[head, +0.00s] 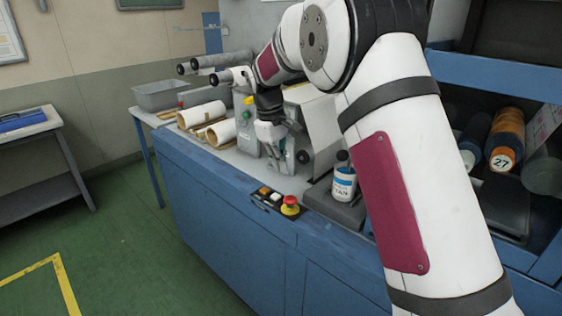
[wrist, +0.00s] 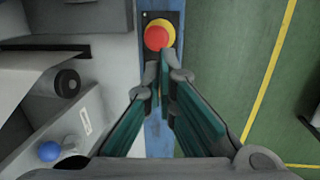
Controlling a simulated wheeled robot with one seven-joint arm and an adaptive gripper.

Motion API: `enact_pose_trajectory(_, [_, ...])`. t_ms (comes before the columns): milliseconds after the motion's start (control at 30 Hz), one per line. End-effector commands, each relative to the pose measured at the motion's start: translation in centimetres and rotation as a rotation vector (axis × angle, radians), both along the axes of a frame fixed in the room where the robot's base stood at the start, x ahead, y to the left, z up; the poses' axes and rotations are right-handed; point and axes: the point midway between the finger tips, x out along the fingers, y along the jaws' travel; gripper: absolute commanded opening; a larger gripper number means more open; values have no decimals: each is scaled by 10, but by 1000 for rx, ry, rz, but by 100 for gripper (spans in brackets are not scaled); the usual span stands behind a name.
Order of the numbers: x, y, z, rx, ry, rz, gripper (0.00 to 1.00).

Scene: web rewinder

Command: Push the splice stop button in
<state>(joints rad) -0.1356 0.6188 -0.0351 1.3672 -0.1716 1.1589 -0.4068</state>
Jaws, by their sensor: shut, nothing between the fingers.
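A red mushroom button on a yellow collar (head: 290,204) sits at the right end of a small dark control box (head: 264,199) on the front edge of the blue cabinet. It also shows in the wrist view (wrist: 157,37), just beyond my fingertips. My gripper (head: 280,155) is above the worktop, behind the control box in the head view. In the wrist view my gripper (wrist: 164,68) is shut and empty, its fingertips close together. The tips appear just short of the button; I cannot tell the height between them.
Two smaller buttons, orange and white, share the control box. A labelled tin (head: 344,184) stands on a dark block right of the button. White rolls (head: 203,115) lie farther back on the worktop. In the wrist view, a blue knob (wrist: 49,151) is lower left and green floor lies right.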

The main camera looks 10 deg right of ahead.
Motion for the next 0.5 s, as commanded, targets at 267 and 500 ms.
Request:
enact_pose_trajectory(267, [0, -11, -56, -1, 5, -2, 0])
enact_pose_trajectory(500, [1, -17, -90, -1, 3, -2, 0])
